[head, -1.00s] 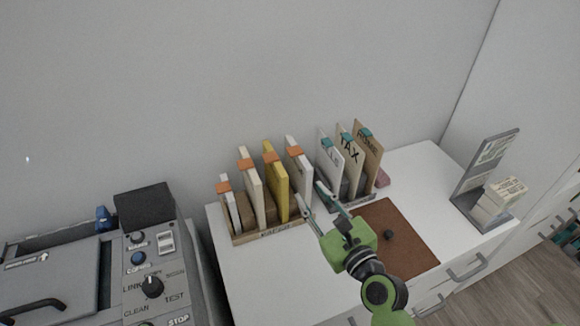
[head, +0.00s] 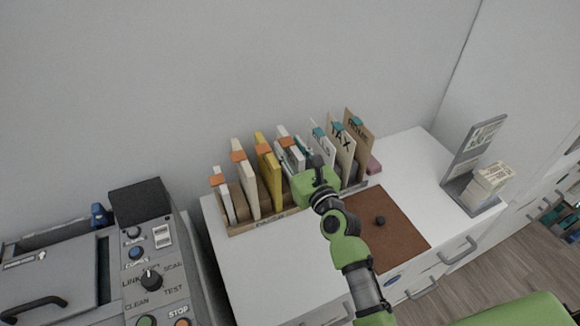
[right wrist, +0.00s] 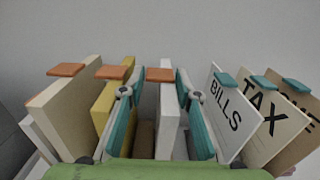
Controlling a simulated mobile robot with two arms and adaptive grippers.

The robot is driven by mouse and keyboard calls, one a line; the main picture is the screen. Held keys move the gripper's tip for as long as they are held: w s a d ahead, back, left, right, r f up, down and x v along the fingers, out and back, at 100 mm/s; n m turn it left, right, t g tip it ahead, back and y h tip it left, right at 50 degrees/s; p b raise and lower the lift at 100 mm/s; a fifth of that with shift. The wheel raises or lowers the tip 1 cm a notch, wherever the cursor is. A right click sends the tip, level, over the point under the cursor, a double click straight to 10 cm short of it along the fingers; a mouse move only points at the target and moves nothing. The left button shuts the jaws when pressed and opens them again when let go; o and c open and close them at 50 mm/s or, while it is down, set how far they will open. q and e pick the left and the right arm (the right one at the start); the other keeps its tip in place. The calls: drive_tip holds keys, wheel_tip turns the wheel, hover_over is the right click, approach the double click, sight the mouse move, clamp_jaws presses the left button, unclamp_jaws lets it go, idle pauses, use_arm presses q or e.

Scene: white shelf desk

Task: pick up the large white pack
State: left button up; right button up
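A large white pack (right wrist: 168,122) with an orange tab stands upright in the wooden holder. It also shows in the head view (head: 283,133), partly behind my gripper. My right gripper (right wrist: 156,92) is open, with its two teal-padded fingers on either side of this pack. The right finger is close to the pack; a gap shows on the left. Whether either finger touches it I cannot tell. In the head view my right gripper (head: 294,148) reaches into the holder from the front. My left gripper is not in view.
The wooden holder (head: 268,222) also holds a yellow pack (head: 268,168), a cream pack (head: 246,180) and a smaller white one (head: 223,197). Folders marked BILLS (right wrist: 228,115) and TAX (right wrist: 265,118) stand close on the right. A brown mat (head: 400,232) lies in front.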

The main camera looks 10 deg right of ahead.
drive_tip(key=w, duration=0.2)
drive_tip(key=shift+w+a+f, duration=0.1)
drive_tip(key=shift+w+a, duration=0.15)
drive_tip(key=shift+w, duration=0.05)
drive_tip(key=c, duration=0.7)
